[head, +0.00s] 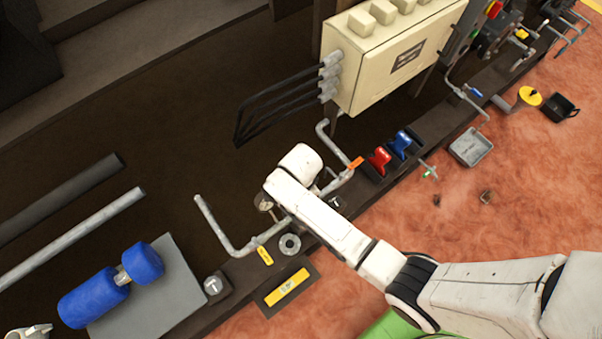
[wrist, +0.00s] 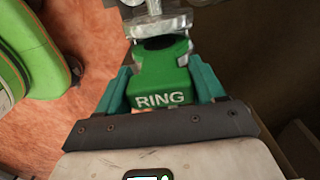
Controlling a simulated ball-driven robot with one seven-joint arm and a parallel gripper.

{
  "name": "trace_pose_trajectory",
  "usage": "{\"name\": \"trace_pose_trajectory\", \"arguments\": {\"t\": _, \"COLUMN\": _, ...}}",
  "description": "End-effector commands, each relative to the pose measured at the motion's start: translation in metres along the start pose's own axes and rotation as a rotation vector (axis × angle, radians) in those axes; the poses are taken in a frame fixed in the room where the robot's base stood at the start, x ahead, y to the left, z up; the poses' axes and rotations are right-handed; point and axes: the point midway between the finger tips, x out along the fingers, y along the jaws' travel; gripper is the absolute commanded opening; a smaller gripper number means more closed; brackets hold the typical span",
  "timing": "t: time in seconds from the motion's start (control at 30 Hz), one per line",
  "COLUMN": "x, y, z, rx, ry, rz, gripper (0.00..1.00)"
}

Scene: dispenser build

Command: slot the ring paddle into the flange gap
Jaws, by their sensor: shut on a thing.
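In the wrist view my gripper (wrist: 162,84) has its teal fingers on both sides of a green block marked RING, the handle of the ring paddle (wrist: 160,72). A dark oval opening shows at the handle's far end. Metal pipe or flange parts (wrist: 150,24) lie just beyond it; I cannot tell whether the paddle is between the flange faces. In the head view my white arm reaches over the grey pipe run (head: 240,250), and hides its middle, the gripper's fingers and the paddle.
A grey ring-shaped disc (head: 290,244) and a yellow tag (head: 264,255) are by the pipe. A yellow plate (head: 288,287) lies on a dark pad. Red (head: 379,160) and blue (head: 401,143) parts, a cream box (head: 395,50) and a grey tray (head: 471,147) are to the right.

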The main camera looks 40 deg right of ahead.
Motion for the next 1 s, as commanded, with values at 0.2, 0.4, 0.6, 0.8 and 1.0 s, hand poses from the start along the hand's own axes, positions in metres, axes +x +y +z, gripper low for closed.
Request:
{"name": "trace_pose_trajectory", "arguments": {"t": 0.2, "x": 0.003, "y": -0.001, "z": 0.000, "rx": 0.000, "ry": 0.000, "rz": -0.002, "gripper": 0.20}}
{"name": "trace_pose_trajectory", "arguments": {"t": 0.4, "x": 0.008, "y": -0.001, "z": 0.000, "rx": 0.000, "ry": 0.000, "rz": -0.002, "gripper": 0.20}}
{"name": "trace_pose_trajectory", "arguments": {"t": 0.6, "x": 0.014, "y": -0.001, "z": 0.000, "rx": 0.000, "ry": 0.000, "rz": -0.002, "gripper": 0.20}}
{"name": "trace_pose_trajectory", "arguments": {"t": 0.8, "x": 0.019, "y": -0.001, "z": 0.000, "rx": 0.000, "ry": 0.000, "rz": -0.002, "gripper": 0.20}}
{"name": "trace_pose_trajectory", "arguments": {"t": 1.0, "x": 0.024, "y": -0.001, "z": 0.000, "rx": 0.000, "ry": 0.000, "rz": -0.001, "gripper": 0.20}}
